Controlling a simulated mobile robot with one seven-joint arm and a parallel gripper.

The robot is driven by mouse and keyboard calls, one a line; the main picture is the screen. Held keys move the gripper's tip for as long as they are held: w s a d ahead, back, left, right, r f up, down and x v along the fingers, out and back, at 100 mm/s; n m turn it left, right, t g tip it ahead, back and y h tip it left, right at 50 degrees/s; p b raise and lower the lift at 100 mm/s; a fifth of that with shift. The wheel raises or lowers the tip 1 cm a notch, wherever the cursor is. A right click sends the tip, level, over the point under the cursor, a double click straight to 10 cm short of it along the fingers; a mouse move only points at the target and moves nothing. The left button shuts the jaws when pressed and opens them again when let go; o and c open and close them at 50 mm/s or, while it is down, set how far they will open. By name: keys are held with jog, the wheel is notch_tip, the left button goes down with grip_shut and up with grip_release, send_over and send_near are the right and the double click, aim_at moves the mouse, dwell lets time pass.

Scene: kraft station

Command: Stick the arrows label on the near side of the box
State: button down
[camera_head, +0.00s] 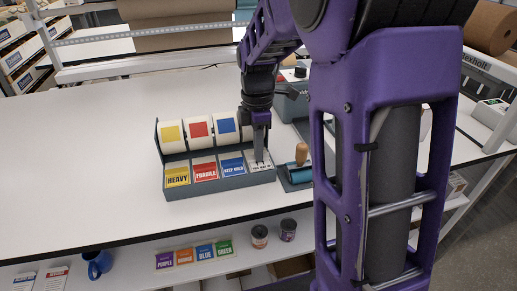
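A label dispenser (215,188) stands on the white table with a row of rolls and label slots. Its front slots show a yellow HEAVY label (177,177), a red FRAGILE label (205,172) and a blue KEEP COLD label (233,166). The rightmost slot holds a whitish label (268,166) with dark print, partly covered, likely the arrows label. My gripper (260,160) points down right over that label, its fingertips at or just above it. Whether the fingers touch or grip it is too small to tell. No box to be labelled can be made out in view.
A wooden-handled roller (299,165) rests just right of the dispenser. A grey-teal device (291,104) stands behind my gripper. The table (80,170) is clear on the left. A lower shelf holds colour cards (194,254), cans (259,236) and a blue mug (97,264).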

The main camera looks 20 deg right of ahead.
dwell(0.3)
jog(key=shift+r+p, duration=1.5)
jog(key=shift+r, duration=1.55)
notch_tip(320, 180, up, 7)
jog(key=shift+f, duration=0.15)
